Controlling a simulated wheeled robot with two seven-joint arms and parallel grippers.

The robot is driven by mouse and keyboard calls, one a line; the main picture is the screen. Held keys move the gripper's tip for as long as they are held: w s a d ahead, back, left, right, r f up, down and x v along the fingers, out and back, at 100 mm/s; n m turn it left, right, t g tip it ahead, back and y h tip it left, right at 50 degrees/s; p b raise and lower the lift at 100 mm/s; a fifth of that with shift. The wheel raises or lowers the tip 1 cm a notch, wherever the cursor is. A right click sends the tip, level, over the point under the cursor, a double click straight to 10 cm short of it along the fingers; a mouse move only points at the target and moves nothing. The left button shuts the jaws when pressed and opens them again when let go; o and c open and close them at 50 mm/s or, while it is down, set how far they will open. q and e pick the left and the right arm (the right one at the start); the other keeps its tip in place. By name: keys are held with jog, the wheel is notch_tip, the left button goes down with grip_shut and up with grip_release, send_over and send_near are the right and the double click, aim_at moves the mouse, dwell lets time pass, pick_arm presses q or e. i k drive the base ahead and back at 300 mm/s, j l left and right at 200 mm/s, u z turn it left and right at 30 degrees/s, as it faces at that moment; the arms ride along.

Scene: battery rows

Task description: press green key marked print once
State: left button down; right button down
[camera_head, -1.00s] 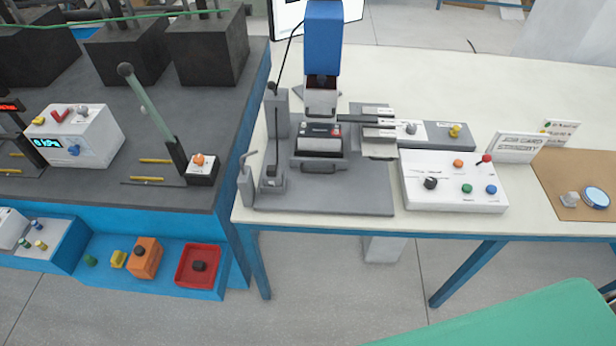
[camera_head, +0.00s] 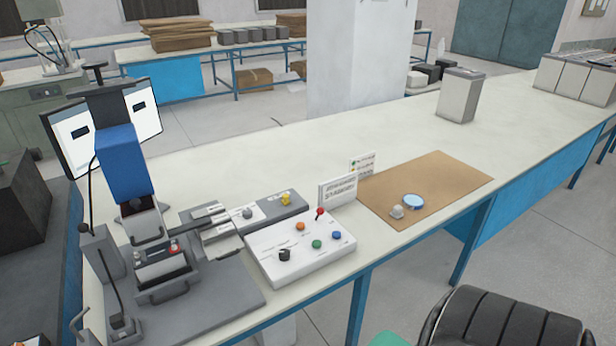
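A white control box (camera_head: 299,249) sits on the white bench beside a grey press-like machine. On its top are a green key (camera_head: 317,244), a blue key (camera_head: 337,235), an orange key (camera_head: 300,226), a black knob (camera_head: 284,255) and a red-tipped lever (camera_head: 319,214). The lettering by the keys is too small to read, so I cannot tell a "print" mark. Neither of my grippers shows in the head view.
The machine (camera_head: 150,240) with its blue head stands left of the box. A small sign (camera_head: 338,190) stands behind the box. A brown mat (camera_head: 450,178) lies to the right. A black chair (camera_head: 510,320) stands in front of the bench.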

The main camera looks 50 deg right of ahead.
aim_at(316, 244)
jog(key=j+z, duration=0.1)
jog(key=z, duration=1.35)
jog(key=k+l, duration=0.05)
jog(key=l, duration=0.05)
